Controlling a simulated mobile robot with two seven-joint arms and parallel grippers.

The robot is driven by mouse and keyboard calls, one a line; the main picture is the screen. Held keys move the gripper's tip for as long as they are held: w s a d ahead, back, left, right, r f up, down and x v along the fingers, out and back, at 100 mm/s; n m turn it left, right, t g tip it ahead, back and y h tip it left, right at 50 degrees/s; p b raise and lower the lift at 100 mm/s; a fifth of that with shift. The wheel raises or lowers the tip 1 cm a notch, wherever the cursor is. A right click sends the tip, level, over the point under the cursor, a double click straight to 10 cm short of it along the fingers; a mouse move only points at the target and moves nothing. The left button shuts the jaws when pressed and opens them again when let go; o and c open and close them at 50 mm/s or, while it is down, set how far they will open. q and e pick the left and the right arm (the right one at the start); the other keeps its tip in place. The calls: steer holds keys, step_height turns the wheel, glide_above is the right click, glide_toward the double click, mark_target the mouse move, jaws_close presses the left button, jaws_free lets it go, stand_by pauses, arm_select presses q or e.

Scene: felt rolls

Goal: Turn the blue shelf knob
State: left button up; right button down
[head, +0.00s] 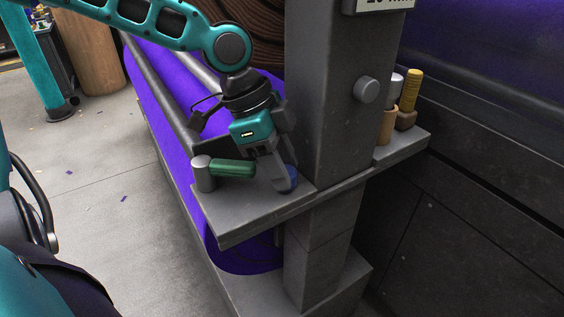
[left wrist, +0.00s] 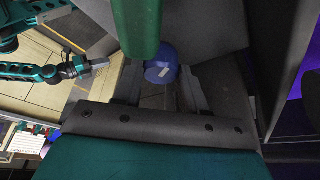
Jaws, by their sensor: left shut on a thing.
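The blue knob (head: 292,177) sits at the inner end of the grey shelf, by the pillar. In the left wrist view the round blue knob (left wrist: 161,65) shows a white mark on its face. My left gripper (head: 285,182) reaches down to it and is shut on it, with a finger on either side and partly covering it in the head view. In the left wrist view another teal arm, which looks like my right one, ends in a small grey gripper (left wrist: 88,65); its jaws are too small to read.
A green handle (head: 233,167) on a grey post stands on the shelf (head: 250,212), close beside my left gripper. The grey pillar (head: 325,100) carries a round grey knob (head: 366,89). Wooden-handled tools (head: 408,97) stand on the shelf's right part. Purple felt rolls (head: 160,95) lie behind.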

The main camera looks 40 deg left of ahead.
steer(key=shift+s+f, duration=0.1)
steer(key=shift+s, duration=0.1)
arm_select(q)
steer(key=shift+n, duration=0.3)
steer(key=shift+n+t, duration=0.5)
steer(key=shift+n, duration=0.4)
steer(key=n+y, duration=0.1)
steer(key=n, duration=0.1)
steer(key=shift+d+n+t+b, duration=0.1)
steer(key=shift+n+t+b, duration=0.2)
steer(key=shift+n+b, duration=0.1)
steer(key=shift+n+t+y+b, duration=0.3)
steer(key=shift+n+y+b, duration=0.15)
steer(key=shift+n, duration=0.35)
steer(key=shift+n+y+b, duration=0.25)
steer(key=shift+n+b, duration=0.15)
steer(key=shift+n, duration=0.4)
steer(key=shift+s+n+y+b, duration=0.1)
steer(key=shift+n+y+b, duration=0.45)
steer(key=shift+n, duration=0.75)
arm_select(e)
steer(key=shift+w+a+f, duration=0.15)
steer(key=shift+a+f, duration=0.05)
steer(key=shift+f, duration=0.45)
steer(key=shift+w+a+f, duration=0.15)
steer(key=shift+a+f, duration=0.05)
steer(key=shift+f, duration=0.45)
arm_select(q)
steer(key=shift+r+t, duration=0.1)
steer(key=shift+t, duration=0.2)
